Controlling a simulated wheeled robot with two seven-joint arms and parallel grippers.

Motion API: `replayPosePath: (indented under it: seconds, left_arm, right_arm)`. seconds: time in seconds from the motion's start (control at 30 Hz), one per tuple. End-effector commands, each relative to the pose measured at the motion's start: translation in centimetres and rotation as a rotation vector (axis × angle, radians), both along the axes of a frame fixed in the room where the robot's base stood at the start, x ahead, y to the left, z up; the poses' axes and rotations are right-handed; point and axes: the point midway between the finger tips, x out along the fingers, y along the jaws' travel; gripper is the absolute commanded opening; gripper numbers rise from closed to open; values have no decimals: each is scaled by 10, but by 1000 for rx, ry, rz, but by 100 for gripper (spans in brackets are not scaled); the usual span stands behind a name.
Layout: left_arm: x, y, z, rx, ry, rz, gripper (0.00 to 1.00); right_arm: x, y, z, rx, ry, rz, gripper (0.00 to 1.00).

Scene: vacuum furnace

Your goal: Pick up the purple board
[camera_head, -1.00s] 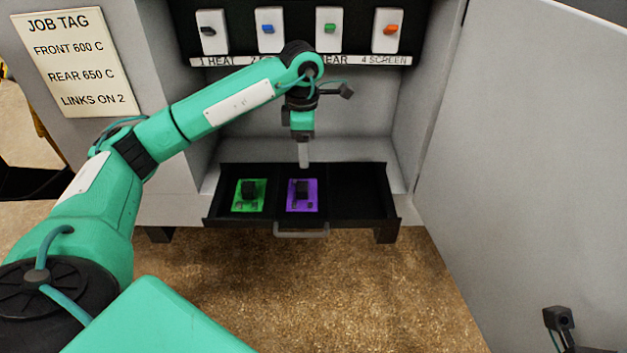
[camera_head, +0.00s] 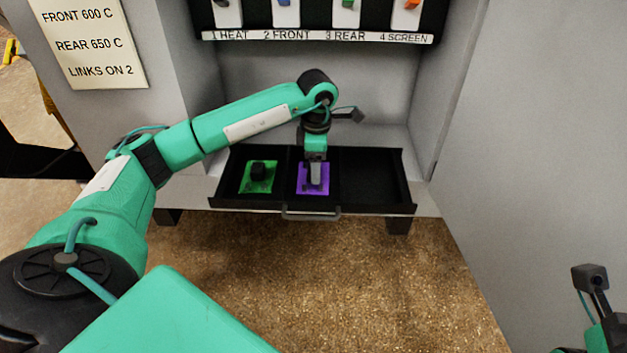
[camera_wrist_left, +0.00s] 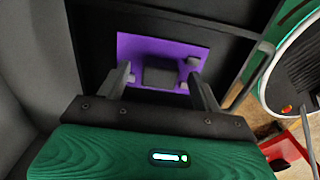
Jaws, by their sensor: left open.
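The purple board (camera_head: 313,178) lies flat in the middle compartment of the black drawer (camera_head: 375,208). In the left wrist view the purple board (camera_wrist_left: 135,48) carries a dark block and smaller grey parts. My left gripper (camera_head: 315,182) is over the board and points down, hiding part of it. In the wrist view the fingers of my left gripper (camera_wrist_left: 160,85) are open, one on each side of the dark block. I cannot tell whether they touch it. Part of my right arm (camera_head: 597,310) shows at the lower right, but its fingers are out of view.
A green board (camera_head: 258,176) lies in the drawer's left compartment. The right compartment is empty. The drawer has a front handle (camera_head: 310,214). A large grey door (camera_head: 545,150) stands at the right. Labelled switches line the back panel, and a job tag (camera_head: 90,42) hangs at the left.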

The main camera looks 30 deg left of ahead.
Motion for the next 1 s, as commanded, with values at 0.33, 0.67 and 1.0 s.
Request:
replayPosePath:
  seconds: [0.33, 0.67, 1.0]
  left_arm:
    - [0, 0, -16, 0, 0, -1, 66]
    - [-1, 0, -16, 0, 0, -1, 18]
    - [0, 0, -12, 0, 0, -1, 18]
  right_arm:
    - [-1, 4, 2, -3, -15, 14, 36]
    - [-1, 4, 2, -3, -16, 14, 36]
    - [-2, 4, 4, -2, -17, 14, 36]
